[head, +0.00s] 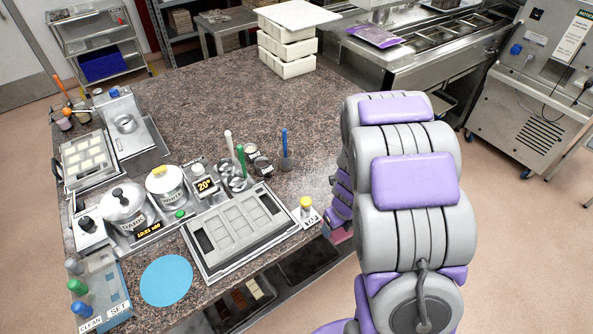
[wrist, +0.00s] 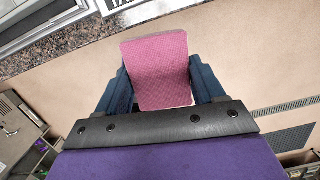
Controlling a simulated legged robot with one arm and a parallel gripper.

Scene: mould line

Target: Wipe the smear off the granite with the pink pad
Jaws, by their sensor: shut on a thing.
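The pink pad (wrist: 158,62) sits between the two dark blue fingers of my gripper (wrist: 160,84) in the wrist view. My gripper is shut on it. The pad appears against the floor, just off the granite edge; its height is unclear. In the head view my arm hides most of the gripper, and a bit of pink (head: 341,237) shows beside the counter's right front edge. The granite top (head: 200,90) is speckled brown. A pale, hazy smear (head: 322,187) lies on it near the right edge, partly behind my arm.
White stacked blocks (head: 287,50) stand at the back. The granite between them is clear.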

